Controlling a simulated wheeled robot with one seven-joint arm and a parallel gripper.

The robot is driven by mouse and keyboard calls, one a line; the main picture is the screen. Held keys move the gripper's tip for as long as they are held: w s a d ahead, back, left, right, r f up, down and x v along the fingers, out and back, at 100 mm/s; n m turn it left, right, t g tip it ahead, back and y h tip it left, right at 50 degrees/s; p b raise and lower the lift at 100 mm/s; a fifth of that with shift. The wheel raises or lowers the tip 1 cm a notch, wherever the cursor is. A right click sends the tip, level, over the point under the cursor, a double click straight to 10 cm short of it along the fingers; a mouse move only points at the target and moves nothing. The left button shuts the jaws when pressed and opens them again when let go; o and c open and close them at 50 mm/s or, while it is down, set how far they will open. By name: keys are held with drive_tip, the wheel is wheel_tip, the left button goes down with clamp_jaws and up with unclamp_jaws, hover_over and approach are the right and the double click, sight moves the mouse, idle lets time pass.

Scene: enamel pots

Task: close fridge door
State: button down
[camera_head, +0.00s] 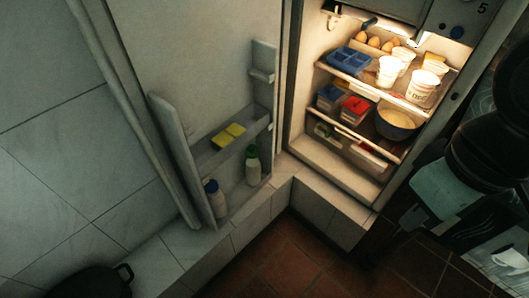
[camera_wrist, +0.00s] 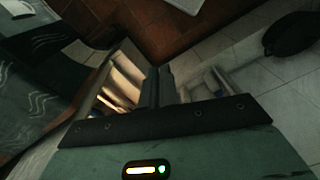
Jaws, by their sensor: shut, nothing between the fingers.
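The fridge (camera_head: 334,178) stands open with its inside lit. Its door (camera_head: 190,55) is swung wide open to the left, with its inner shelves facing me. The door racks hold a yellow item (camera_head: 228,135), a white bottle with a blue cap (camera_head: 215,198) and one with a green cap (camera_head: 252,166). My gripper (camera_head: 407,218) is at the right, in front of the fridge's lower right side, apart from the door. In the wrist view, its dark fingers (camera_wrist: 160,86) are together and empty. The lit inside (camera_wrist: 122,88) shows left of them, the door racks (camera_wrist: 206,84) right.
Inside the fridge are eggs (camera_head: 374,42), white tubs (camera_head: 421,86), a blue tray (camera_head: 349,60) and a bowl (camera_head: 394,124). A dark pot (camera_head: 90,282) stands at lower left, near the door. The reddish tiled floor (camera_head: 285,262) before the fridge is clear.

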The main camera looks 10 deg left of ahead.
drive_tip(key=w+a+f+n+y+b, duration=0.1)
drive_tip(key=w+a+f+b, duration=0.4)
drive_tip(key=a+f+b, duration=0.35)
drive_tip(key=w+a+f+n+y+b, duration=0.1)
drive_tip(key=w+a+f+n+b, duration=0.1)
drive_tip(key=w+a+f+b, duration=0.55)
drive_tip(key=n+t+b, duration=0.2)
drive_tip(key=b, duration=1.3)
approach(237, 201)
drive_tip(key=shift+y, duration=0.4)
drive_tip(key=b+x, duration=0.4)
drive_tip(key=b, duration=0.1)
drive_tip(key=shift+d+f+b, duration=0.1)
drive_tip(key=shift+d+b, duration=0.1)
drive_tip(key=shift+b, duration=0.1)
drive_tip(key=shift+d, duration=0.1)
drive_tip(key=w+d+n+g+p, duration=0.1)
drive_tip(key=w+d+n+p, duration=0.2)
drive_tip(key=d+p, duration=0.5)
drive_tip(key=w+d+n+g+p, duration=0.2)
drive_tip(key=d+n+p, duration=0.4)
drive_tip(key=d, duration=1)
drive_tip(key=shift+w+d+n+p, duration=0.25)
drive_tip(key=shift+w+p, duration=0.35)
drive_tip(key=shift+p, duration=0.85)
